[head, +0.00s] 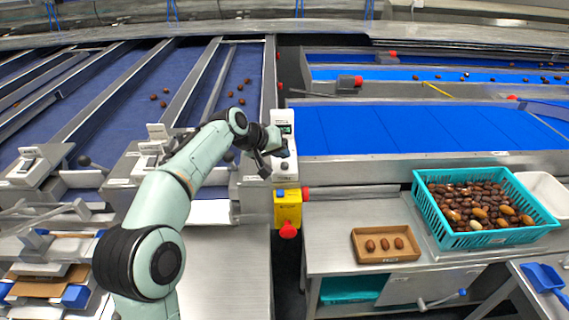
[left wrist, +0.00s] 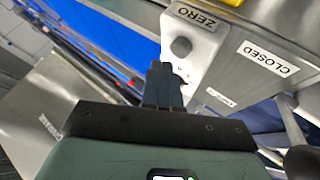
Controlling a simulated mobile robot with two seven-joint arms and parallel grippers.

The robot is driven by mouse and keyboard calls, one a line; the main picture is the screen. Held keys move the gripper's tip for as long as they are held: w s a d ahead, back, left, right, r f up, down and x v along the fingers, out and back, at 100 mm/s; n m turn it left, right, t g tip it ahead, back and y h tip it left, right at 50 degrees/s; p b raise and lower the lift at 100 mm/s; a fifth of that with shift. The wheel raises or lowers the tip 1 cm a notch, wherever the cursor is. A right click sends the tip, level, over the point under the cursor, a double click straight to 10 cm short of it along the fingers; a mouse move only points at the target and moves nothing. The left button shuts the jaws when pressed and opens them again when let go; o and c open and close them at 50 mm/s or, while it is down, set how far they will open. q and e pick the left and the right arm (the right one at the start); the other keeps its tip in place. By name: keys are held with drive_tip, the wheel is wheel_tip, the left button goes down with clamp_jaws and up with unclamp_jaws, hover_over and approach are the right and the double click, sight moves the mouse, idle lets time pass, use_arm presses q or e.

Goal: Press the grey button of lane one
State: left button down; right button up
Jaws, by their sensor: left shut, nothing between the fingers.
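My left arm reaches in from the left to a pale control unit (head: 283,118) with a small lit display, at the near end of the lanes. My left gripper (head: 283,152) is shut and empty in front of this unit. In the left wrist view its closed dark fingers (left wrist: 163,72) point at the metal panel (left wrist: 205,55). A round grey button (left wrist: 180,47) sits on that panel, under a label reading ZERO, close beyond the fingertips. Whether the fingers touch it, I cannot tell. No lane number is readable. My right gripper is out of view.
A yellow box (head: 288,209) with a red knob (head: 289,231) hangs below the unit. A teal crate (head: 433,212) of dates and a brown tray (head: 376,256) with three dates stand on the right table. A label reading CLOSED (left wrist: 268,58) is beside the button.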

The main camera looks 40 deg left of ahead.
sight(282, 164)
use_arm(q)
drive_tip(key=shift+f, duration=0.15)
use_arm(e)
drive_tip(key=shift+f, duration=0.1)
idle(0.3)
use_arm(q)
drive_tip(key=shift+f+b, duration=0.3)
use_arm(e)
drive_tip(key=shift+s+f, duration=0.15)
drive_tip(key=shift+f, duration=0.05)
use_arm(q)
drive_tip(key=shift+f+b, duration=0.3)
drive_tip(key=shift+f, duration=0.2)
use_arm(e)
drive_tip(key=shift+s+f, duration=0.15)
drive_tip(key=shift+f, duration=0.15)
use_arm(q)
drive_tip(key=shift+r, duration=0.15)
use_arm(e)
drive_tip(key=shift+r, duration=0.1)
use_arm(q)
drive_tip(key=shift+r+p, duration=0.7)
drive_tip(key=shift+r, duration=0.05)
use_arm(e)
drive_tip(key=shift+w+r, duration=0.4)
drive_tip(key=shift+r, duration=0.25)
use_arm(q)
drive_tip(key=shift+r, duration=0.1)
